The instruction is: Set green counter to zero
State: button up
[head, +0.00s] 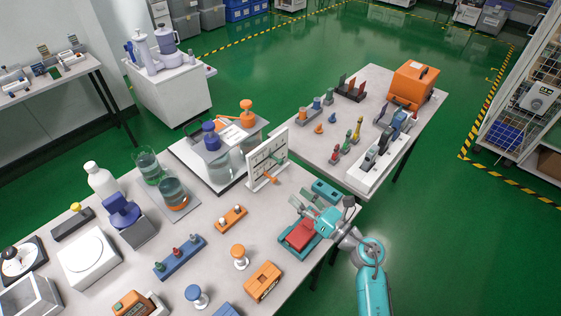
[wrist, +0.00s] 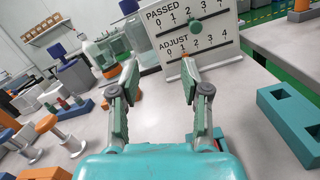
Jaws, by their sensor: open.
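The white counter board (head: 266,160) stands upright on the near table, and fills the upper middle of the wrist view (wrist: 225,40). Its upper row is marked PASSED and its lower row ADJUST, each with numbers from 0 to 4. A round green counter knob (wrist: 196,27) sits on the PASSED slot, about below the 2.
A teal block with holes (wrist: 292,118) lies to the right of my gripper. A red-topped teal device (head: 300,235) is close below my arm. An orange two-button block (head: 232,217) and beakers stand left. A second table (head: 330,182) lies beyond the board.

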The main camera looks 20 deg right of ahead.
aim_at(282, 162)
jog(key=w+d+n+g, duration=0.1)
jog(key=w+d+n, duration=0.3)
jog(key=w, duration=0.2)
jog(key=x, duration=1)
jog(key=shift+w+a+f, duration=0.1)
jog(key=shift+w+a, duration=0.1)
jog(key=shift+a, duration=0.05)
grip_shut()
